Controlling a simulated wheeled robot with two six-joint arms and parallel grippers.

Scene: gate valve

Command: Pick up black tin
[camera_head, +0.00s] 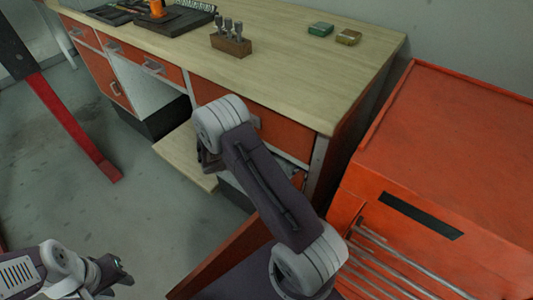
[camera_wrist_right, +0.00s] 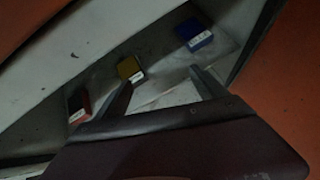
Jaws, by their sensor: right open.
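I cannot make out a black tin in either view. In the right wrist view a red tin (camera_wrist_right: 78,104), a yellow tin (camera_wrist_right: 130,69) and a blue tin (camera_wrist_right: 194,34) lie apart on a pale surface inside a dim compartment. My right gripper (camera_wrist_right: 160,76) is open and empty; its left fingertip is close to the yellow tin. In the head view my right arm hides that gripper and the tins. My left gripper (camera_head: 115,272) is at the lower left, away from the bench; its jaw state is unclear.
A green tin (camera_head: 320,29) and a yellow-brown tin (camera_head: 348,37) sit on the workbench (camera_head: 290,75), with a wooden tool holder (camera_head: 231,44) to their left. A red cabinet (camera_head: 450,170) stands at the right. Open floor (camera_head: 125,205) lies left of my right arm.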

